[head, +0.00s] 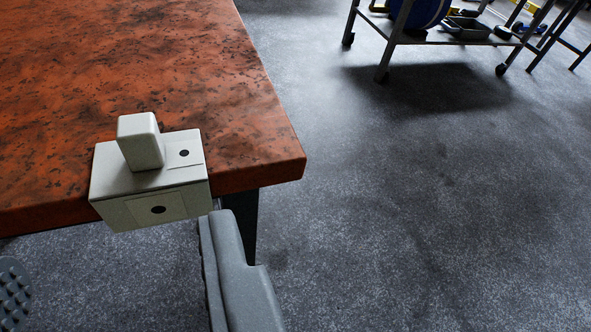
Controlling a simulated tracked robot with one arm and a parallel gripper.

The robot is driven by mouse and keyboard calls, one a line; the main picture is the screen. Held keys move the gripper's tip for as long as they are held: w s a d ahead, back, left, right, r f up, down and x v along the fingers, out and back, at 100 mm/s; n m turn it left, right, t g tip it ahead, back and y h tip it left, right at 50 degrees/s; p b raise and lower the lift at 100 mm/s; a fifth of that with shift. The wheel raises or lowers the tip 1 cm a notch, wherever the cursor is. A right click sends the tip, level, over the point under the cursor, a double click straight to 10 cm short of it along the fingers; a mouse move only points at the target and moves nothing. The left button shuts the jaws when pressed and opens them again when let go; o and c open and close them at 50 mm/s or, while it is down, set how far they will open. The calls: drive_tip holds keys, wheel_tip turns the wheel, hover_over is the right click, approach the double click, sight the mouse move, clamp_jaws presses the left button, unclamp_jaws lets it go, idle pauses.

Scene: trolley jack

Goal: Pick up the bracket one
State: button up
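A pale grey block-like part, which seems to be the bracket (150,185), sits at the front edge of the red-brown table (150,60), near its right corner. It has a boxy base with dark round holes and a short rounded post on top. Its front overhangs the table edge. My gripper (113,252) is open and empty, below the bracket in the picture. Its right finger tip shows beside the bracket's lower right corner; I cannot tell whether they touch. The left finger, with a studded pad, is partly cut off at the left edge.
A dark table leg (242,222) stands under the right corner. The grey speckled floor (430,220) is clear to the right. A wheeled trolley (440,38) with a blue round thing and tools stands at the back right.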

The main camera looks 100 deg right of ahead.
sight(139, 140)
drive_tip(key=b+x, duration=0.1)
drive_tip(key=x, duration=0.7)
drive_tip(key=shift+w+d+f, duration=0.1)
drive_tip(key=shift+d+f, duration=0.1)
drive_tip(key=shift+f, duration=0.1)
drive_tip(key=shift+f+b+x, duration=0.15)
drive_tip(key=shift+b+x, duration=0.25)
drive_tip(key=shift+x, duration=0.9)
drive_tip(key=shift+f+b+x, duration=0.2)
drive_tip(key=shift+b+x, duration=0.2)
drive_tip(key=shift+x, duration=0.9)
drive_tip(key=shift+w+a+r, duration=0.1)
drive_tip(key=shift+w+a, duration=0.05)
drive_tip(key=shift+a, duration=0.05)
clamp_jaws()
